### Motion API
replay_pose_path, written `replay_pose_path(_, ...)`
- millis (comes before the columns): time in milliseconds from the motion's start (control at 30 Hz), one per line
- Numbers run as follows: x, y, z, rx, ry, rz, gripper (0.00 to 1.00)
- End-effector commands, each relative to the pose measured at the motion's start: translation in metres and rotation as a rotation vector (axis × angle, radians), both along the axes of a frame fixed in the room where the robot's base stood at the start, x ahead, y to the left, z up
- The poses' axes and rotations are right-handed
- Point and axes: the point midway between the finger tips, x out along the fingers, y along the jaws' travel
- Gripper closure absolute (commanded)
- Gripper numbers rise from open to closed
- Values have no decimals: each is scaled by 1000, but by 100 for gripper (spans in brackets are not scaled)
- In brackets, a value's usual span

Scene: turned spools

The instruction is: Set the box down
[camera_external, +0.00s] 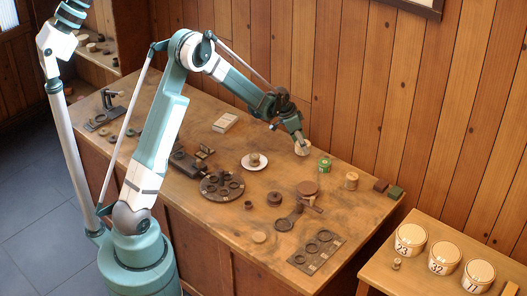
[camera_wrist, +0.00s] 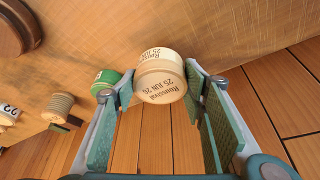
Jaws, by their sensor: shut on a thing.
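A small round cream box (camera_external: 302,149) with dark lettering is at my gripper near the table's back edge, by the wall. In the wrist view the box (camera_wrist: 160,82) sits between the two fingertips, its lettered face towards the camera. My gripper (camera_external: 299,139) points downward and is shut on it, with a finger on either side in the wrist view (camera_wrist: 158,90). The pictures do not clearly show whether the box's underside touches the wooden table (camera_external: 262,205).
A green round piece (camera_external: 324,165) stands close to the box. A pale spool (camera_external: 351,181) stands further right. A white saucer with a small piece (camera_external: 254,161) is to the left.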

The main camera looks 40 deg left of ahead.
Motion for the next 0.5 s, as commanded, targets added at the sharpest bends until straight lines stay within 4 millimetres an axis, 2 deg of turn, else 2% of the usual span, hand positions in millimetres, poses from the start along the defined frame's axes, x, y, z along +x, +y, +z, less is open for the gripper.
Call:
replay_pose_path(233,0,0,-4,0,0,0,68)
replay_pose_path(500,0,0,-30,0,0,0,68)
